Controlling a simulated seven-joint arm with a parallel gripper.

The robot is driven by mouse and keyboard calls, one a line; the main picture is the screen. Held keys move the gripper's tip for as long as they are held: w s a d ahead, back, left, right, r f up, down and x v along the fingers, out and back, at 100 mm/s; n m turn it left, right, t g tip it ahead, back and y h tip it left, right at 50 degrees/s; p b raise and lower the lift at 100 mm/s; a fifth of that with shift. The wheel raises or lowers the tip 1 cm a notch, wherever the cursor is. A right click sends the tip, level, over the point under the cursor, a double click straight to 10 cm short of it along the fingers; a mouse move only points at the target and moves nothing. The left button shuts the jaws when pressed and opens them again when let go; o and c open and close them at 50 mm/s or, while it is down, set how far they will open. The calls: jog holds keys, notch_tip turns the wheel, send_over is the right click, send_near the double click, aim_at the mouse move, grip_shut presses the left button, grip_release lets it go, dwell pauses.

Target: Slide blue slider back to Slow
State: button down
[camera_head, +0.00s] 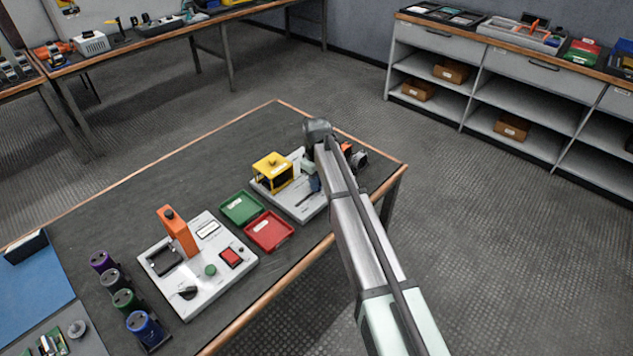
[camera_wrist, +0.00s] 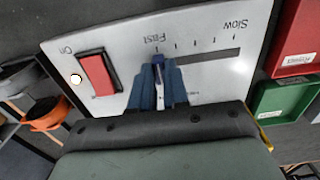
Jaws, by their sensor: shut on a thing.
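The blue slider (camera_wrist: 158,66) is on a light grey panel (camera_wrist: 205,75) in the wrist view. It sits at the end of its dark slot (camera_wrist: 208,54) by the label "Fast". The label "Slow" is at the slot's other end, to the right. My gripper (camera_wrist: 158,75) has its blue fingers on either side of the slider and is shut on it. In the head view the panel (camera_head: 306,208) is at the table's far right, and my arm hides the slider and much of the panel.
A red rocker switch (camera_wrist: 97,74) marked "On" is left of the slider. A green tray (camera_head: 240,208) and a red tray (camera_head: 269,231) lie beside the panel. A yellow block-like part (camera_head: 272,170) stands on the panel's far side. A second panel (camera_head: 205,289) is nearer.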

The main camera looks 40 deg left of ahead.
aim_at(297, 205)
jog(key=shift+s, duration=0.1)
dwell(0.5)
jog(key=shift+s, duration=4.35)
jog(key=c, duration=1.3)
grip_release()
jog(key=shift+r, duration=0.1)
jog(key=shift+r, duration=3.4)
